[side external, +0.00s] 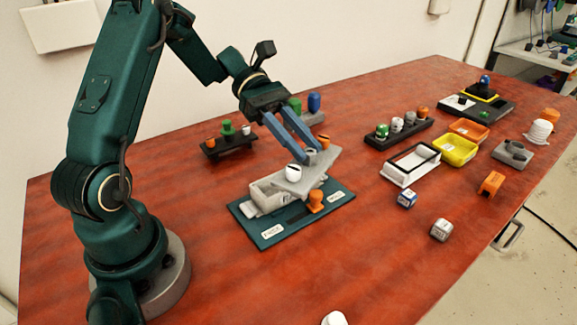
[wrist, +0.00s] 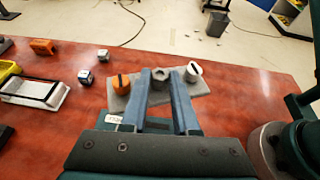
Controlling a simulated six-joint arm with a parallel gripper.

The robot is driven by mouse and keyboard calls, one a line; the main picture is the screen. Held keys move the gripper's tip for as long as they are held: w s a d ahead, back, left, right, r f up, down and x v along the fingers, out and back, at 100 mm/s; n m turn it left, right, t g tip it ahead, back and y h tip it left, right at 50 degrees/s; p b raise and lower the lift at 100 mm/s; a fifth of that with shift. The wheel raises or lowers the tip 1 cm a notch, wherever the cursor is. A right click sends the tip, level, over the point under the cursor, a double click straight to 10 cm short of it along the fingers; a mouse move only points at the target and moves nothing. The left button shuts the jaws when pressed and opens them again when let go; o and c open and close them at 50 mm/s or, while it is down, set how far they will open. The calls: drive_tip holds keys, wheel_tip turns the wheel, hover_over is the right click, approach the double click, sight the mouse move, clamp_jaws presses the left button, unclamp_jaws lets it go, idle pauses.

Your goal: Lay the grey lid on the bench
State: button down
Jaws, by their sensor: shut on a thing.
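The grey lid (side external: 318,168) is at the light grey box (side external: 262,197), covering part of its top and set askew to it. I cannot tell whether it touches the box. My gripper (side external: 307,154) is shut on the lid's grey knob (wrist: 160,75). A white knob (side external: 293,172) appears to stand on the lid beside the fingers; an orange knob (side external: 315,200) shows at the lid's near edge. In the wrist view the lid (wrist: 150,99) shows behind the fingers, with the orange knob (wrist: 121,86) left and the white knob (wrist: 193,72) right.
The box sits on a labelled teal mat (side external: 262,236). A black rack (side external: 232,148) stands behind. A white tray (side external: 410,165), yellow bin (side external: 456,150) and two small blocks (side external: 406,198) lie to the right. The red bench (side external: 390,260) is clear in front.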

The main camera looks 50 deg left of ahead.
drive_tip(key=shift+w+d+f, duration=0.15)
drive_tip(key=shift+d+f, duration=1.65)
drive_tip(key=shift+d, duration=0.05)
drive_tip(key=shift+w+d+f, duration=0.2)
drive_tip(key=shift+d+f, duration=1.6)
drive_tip(key=shift+d, duration=0.05)
drive_tip(key=shift+w+d+f, duration=0.15)
drive_tip(key=shift+d+f, duration=1.65)
drive_tip(key=shift+d, duration=0.05)
drive_tip(key=shift+f, duration=0.1)
drive_tip(key=c, duration=0.7)
unclamp_jaws()
